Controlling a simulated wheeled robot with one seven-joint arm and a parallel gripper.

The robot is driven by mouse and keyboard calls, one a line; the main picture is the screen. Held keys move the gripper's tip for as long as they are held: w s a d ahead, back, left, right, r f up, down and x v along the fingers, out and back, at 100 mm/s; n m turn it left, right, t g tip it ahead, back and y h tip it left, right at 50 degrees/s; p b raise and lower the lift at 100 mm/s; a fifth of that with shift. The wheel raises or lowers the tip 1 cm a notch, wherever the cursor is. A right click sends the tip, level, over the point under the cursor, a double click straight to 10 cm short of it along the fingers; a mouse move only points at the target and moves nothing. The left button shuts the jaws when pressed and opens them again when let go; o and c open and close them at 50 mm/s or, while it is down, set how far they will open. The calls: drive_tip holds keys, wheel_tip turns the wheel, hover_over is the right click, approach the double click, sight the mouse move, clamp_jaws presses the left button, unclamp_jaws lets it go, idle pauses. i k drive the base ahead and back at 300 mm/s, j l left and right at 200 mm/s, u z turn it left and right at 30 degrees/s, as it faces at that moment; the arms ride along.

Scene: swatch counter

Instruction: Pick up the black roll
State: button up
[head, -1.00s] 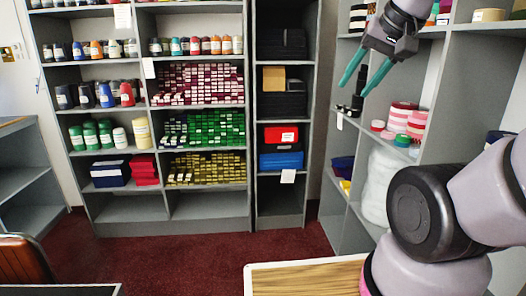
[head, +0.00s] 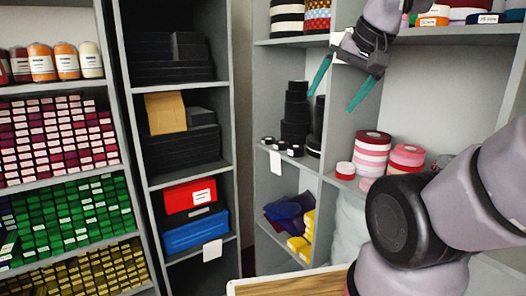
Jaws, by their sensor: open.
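Several black rolls (head: 296,112) stand stacked on the middle shelf of the right-hand unit, in its left bay. Smaller black rolls (head: 281,145) lie along the front edge of that shelf. I cannot tell which single roll the task names. My gripper (head: 334,92) hangs from the top right with its two teal fingers spread, open and empty. It appears in front of the shelf unit, with the fingers above and beside the black rolls in the picture.
Pink and red rolls (head: 372,150) stand in the bay right of the divider (head: 338,150). Blue and yellow folded items (head: 290,215) lie below. A wooden tabletop (head: 290,284) is at the bottom.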

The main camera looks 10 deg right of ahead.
sight(267, 140)
drive_tip(key=i+j+z, duration=0.15)
drive_tip(key=i+j, duration=0.15)
drive_tip(key=i+j+u, duration=0.35)
drive_tip(key=i, duration=0.15)
